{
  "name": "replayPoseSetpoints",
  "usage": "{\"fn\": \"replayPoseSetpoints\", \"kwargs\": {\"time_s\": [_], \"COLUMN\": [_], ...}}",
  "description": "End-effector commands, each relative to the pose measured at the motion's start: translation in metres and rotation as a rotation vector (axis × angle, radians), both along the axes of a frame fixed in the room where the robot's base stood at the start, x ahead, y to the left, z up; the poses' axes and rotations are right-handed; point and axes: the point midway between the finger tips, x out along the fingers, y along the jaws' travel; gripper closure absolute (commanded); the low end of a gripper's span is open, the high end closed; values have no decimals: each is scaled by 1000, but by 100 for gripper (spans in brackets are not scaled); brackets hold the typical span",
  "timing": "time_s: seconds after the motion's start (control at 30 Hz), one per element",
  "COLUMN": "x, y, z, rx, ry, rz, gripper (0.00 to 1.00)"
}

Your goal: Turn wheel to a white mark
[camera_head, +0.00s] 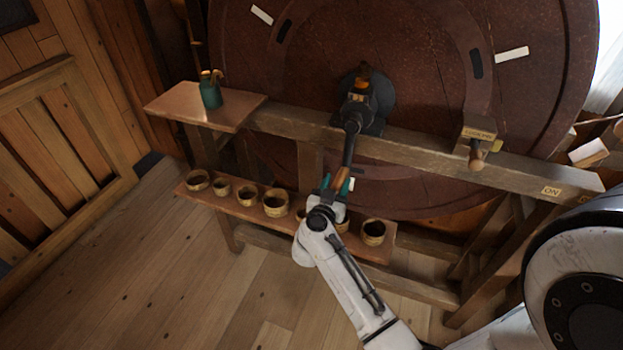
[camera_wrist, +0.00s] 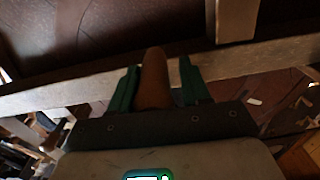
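The large dark red wheel (camera_head: 400,40) stands upright behind a wooden frame. It carries white marks at upper left (camera_head: 262,14) and upper right (camera_head: 511,54). At its hub is a black crank (camera_head: 350,140) whose arm points down to a wooden handle (camera_head: 342,178). My gripper (camera_head: 336,186) is at this handle, in front of the lower wheel. In the wrist view the handle (camera_wrist: 154,80) stands between my green fingers, close to the left one, with a narrow gap at the right one. The fingers look open around it.
A wooden peg by a labelled block (camera_head: 478,135) sits right on the beam (camera_head: 420,150). A low shelf (camera_head: 235,208) holds several small round pots. A side shelf (camera_head: 190,110) bears a green cup (camera_head: 210,92). The floor (camera_head: 190,290) at left is clear.

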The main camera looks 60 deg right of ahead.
Motion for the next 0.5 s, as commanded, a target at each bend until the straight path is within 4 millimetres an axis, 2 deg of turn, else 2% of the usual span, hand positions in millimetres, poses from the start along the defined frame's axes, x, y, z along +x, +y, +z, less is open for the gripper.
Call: {"fn": "replayPoseSetpoints", "kwargs": {"time_s": [0.1,0.17,0.5], "x": [3,10,39], "y": [-1,0,2], "z": [-4,4,9], "rx": [2,6,22], "ry": [-32,-66,-272], "rz": [-4,-2,-4], "gripper": [53,53,53]}}
